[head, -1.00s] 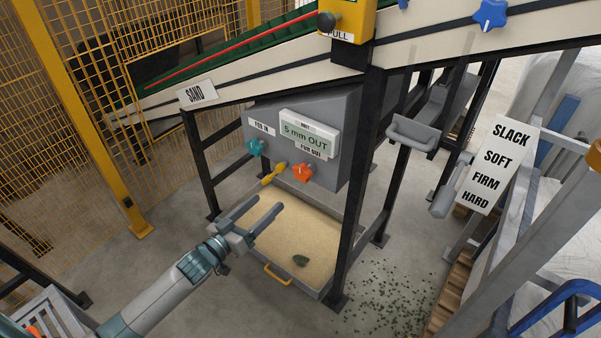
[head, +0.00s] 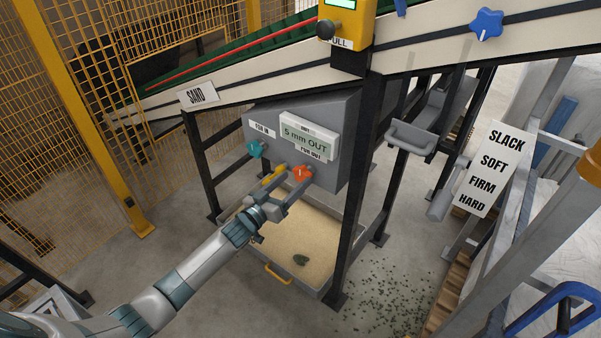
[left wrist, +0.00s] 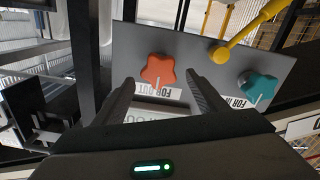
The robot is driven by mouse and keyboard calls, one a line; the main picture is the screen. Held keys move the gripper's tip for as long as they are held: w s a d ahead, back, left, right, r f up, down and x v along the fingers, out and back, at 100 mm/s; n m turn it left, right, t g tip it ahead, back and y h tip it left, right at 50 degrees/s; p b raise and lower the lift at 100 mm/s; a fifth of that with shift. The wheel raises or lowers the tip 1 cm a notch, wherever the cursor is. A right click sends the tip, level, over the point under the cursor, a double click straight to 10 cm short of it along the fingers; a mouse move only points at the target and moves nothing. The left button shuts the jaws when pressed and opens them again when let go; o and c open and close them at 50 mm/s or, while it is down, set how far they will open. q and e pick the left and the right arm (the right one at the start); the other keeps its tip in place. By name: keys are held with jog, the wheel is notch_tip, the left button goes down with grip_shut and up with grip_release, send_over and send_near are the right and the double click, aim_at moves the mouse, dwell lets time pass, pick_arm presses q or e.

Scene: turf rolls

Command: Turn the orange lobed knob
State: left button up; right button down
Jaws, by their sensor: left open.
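The orange lobed knob (head: 302,174) sits on the front of the grey box (head: 345,155), under a display reading "5 mm OUT" (head: 305,135). In the left wrist view the orange knob (left wrist: 159,70) shows ahead of the fingers, with a white mark and a "FOR OUT" label beside it. My left gripper (head: 291,181) is open and empty close to the knob. In the left wrist view its two fingers (left wrist: 158,88) lie to either side of the knob's line; contact is not visible. My right gripper is not in view.
A teal lobed knob (head: 257,149) and a yellow lever (head: 274,175) are on the same box near my left gripper. A tray of sand (head: 318,288) stands below. Black frame legs (head: 358,200) rise to the right. A blue knob (head: 487,24) is higher up.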

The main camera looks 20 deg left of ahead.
aim_at(299, 175)
pick_arm(q)
jog(key=x, duration=0.4)
jog(key=shift+w, duration=0.2)
jog(key=c, duration=1)
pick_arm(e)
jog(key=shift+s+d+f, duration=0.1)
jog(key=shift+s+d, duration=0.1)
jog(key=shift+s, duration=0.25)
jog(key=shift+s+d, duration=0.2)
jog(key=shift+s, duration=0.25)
